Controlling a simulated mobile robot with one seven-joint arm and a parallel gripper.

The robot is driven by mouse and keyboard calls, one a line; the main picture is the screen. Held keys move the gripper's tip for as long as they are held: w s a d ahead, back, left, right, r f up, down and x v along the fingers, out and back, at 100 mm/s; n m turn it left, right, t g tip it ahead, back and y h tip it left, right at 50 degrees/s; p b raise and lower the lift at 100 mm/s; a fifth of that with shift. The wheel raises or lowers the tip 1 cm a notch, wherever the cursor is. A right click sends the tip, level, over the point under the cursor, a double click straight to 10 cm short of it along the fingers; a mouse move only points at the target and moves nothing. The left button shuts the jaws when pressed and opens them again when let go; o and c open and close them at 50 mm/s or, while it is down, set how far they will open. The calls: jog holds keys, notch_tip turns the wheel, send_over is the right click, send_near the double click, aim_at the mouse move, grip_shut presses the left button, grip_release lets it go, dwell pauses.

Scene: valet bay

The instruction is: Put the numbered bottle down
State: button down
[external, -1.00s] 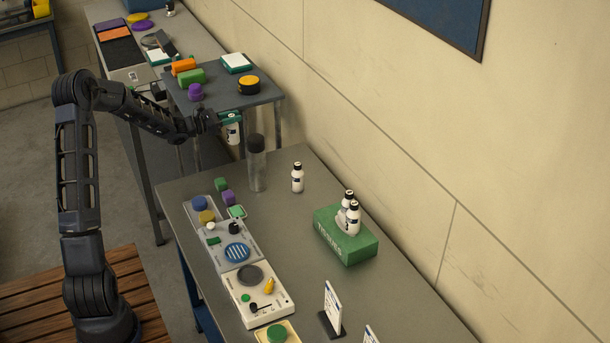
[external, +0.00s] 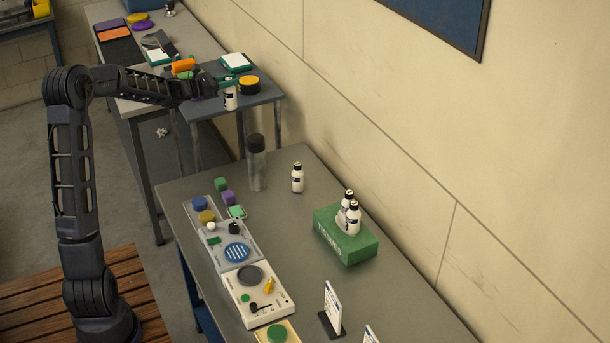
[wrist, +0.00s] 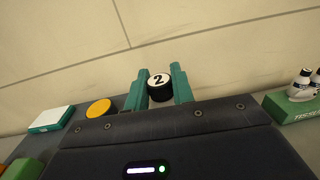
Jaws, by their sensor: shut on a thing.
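The numbered bottle (external: 230,99) is white with a black cap and a dark label. My gripper (external: 228,83) is shut on it at the cap end and holds it upright. In the external view it appears over the front part of the dark grey side table; I cannot tell whether its base touches the top. In the wrist view the bottle's cap (wrist: 159,85) shows a black "2" on a white disc, between my two teal fingers (wrist: 159,88). The rest of the bottle is hidden there.
The side table (external: 258,99) holds a yellow-topped round tin (external: 249,85) and a green-and-white box (external: 236,62). An orange block (external: 183,66) is partly behind my arm. A tall dark-capped cylinder (external: 256,163) and another white bottle (external: 298,178) stand on the nearer table.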

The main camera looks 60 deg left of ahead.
notch_tip(320, 180, up, 4)
jog(key=shift+r, duration=0.1)
jog(key=w+d+m+g+h, duration=0.25)
jog(key=w+d+h, duration=0.2)
jog(key=d, duration=1.15)
jog(key=w+d+m+g+h, duration=0.2)
jog(key=w+d+m+h, duration=0.3)
jog(key=d, duration=1.2)
jog(key=w+d+m+g+h, duration=0.35)
jog(key=w+d, duration=0.25)
jog(key=d, duration=1)
notch_tip(320, 180, down, 26)
jog(key=shift+s+d+r+n+t+h, duration=0.2)
jog(key=shift+s+n+t+h, duration=0.1)
jog(key=shift+n, duration=0.1)
jog(key=shift+f, duration=0.1)
jog(key=c, duration=1.5)
grip_release()
